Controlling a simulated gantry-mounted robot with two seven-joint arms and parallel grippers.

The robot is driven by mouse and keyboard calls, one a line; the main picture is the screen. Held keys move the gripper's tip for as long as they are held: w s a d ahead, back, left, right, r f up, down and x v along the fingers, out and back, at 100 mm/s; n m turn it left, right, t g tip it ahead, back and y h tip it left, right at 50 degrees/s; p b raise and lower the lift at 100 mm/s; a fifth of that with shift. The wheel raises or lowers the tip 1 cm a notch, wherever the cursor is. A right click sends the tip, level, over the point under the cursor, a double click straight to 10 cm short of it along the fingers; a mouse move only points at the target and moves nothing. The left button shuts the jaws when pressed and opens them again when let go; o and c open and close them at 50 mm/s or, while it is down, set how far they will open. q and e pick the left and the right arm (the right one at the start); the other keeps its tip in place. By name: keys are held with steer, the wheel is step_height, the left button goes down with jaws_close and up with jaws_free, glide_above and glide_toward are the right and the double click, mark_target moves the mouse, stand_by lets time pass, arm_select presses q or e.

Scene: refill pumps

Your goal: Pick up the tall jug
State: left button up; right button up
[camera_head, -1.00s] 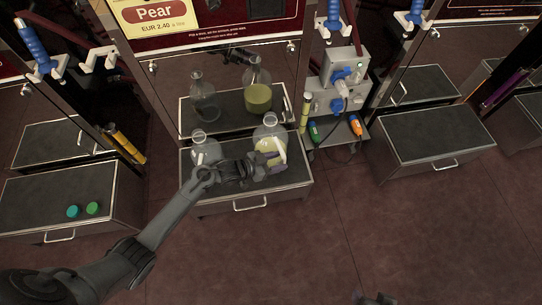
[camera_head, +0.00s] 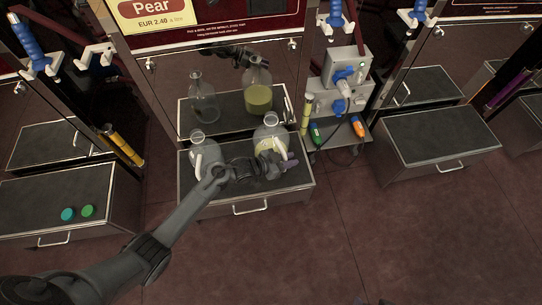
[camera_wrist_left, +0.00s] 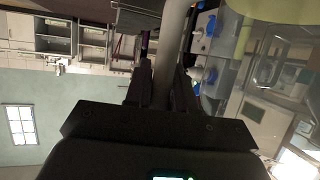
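Two clear jugs stand on the dark bench top (camera_head: 225,187) under the Pear panel. The taller right jug (camera_head: 271,130) is upright and holds pale yellow liquid. The shorter left jug (camera_head: 200,150) looks empty. My left gripper (camera_head: 285,166) is in front of the tall jug and hides its lower part. In the left wrist view, the pale handle (camera_wrist_left: 175,40) runs between the fingers of my left gripper (camera_wrist_left: 170,85), and yellow liquid shows at the top right. Whether the fingers press on the handle is unclear. Only slivers of what may be my right gripper show at the bottom edge.
The shiny panel behind mirrors both jugs and my arm. A grey box (camera_head: 344,72) with blue plugs and cables stands right of the bench. The right bench top (camera_head: 430,135) is clear.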

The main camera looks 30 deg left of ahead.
arm_select(q)
jaws_close()
stand_by(0.8)
steer(key=shift+r, duration=0.25)
